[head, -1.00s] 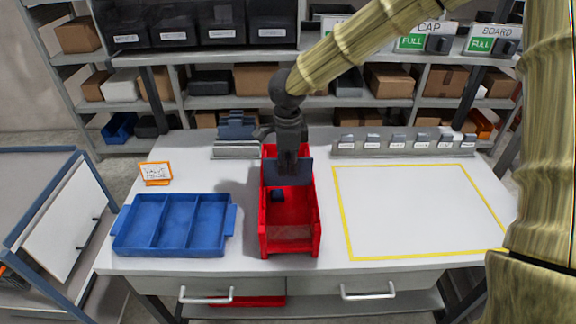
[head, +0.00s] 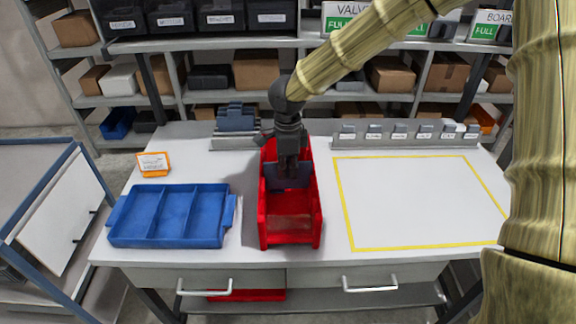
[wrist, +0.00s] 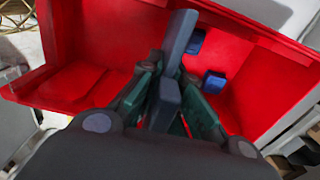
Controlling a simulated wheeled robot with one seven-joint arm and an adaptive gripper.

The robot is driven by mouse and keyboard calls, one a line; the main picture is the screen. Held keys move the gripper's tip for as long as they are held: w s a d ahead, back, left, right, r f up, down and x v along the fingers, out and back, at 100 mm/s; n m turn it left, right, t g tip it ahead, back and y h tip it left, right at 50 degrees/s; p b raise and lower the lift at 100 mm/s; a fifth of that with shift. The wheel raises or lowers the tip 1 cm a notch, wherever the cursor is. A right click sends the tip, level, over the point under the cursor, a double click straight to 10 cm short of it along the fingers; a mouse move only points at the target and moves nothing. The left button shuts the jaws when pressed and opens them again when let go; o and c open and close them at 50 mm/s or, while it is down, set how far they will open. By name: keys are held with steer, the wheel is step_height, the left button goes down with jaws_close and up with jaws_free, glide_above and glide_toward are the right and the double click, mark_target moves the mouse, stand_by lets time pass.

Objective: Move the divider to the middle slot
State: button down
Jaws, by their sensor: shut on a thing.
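The red bin (head: 290,228) stands at the middle of the table, open at the top. My gripper (head: 289,166) points down into it and is shut on the grey-blue divider (head: 303,177), a flat plate held upright across the bin. In the wrist view my gripper's green-lined fingers close around the divider (wrist: 181,45). Two small blue blocks (wrist: 214,81) lie in the red bin (wrist: 85,80), to the right of the divider there. I cannot make out the slots, or whether the divider's lower edge sits in one.
A blue tray with compartments (head: 172,216) is left of the bin, with an orange-framed card (head: 153,164) behind it. A yellow-outlined area (head: 415,205) to the right is empty. A grey rack (head: 405,134) with labelled tabs and a grey stand (head: 236,142) line the back edge.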

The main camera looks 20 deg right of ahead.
mark_target(288, 188)
steer(key=shift+f, duration=2.05)
steer(key=c, duration=1.5)
jaws_free()
step_height(288, 188, up, 12)
steer(key=shift+d+r, duration=0.1)
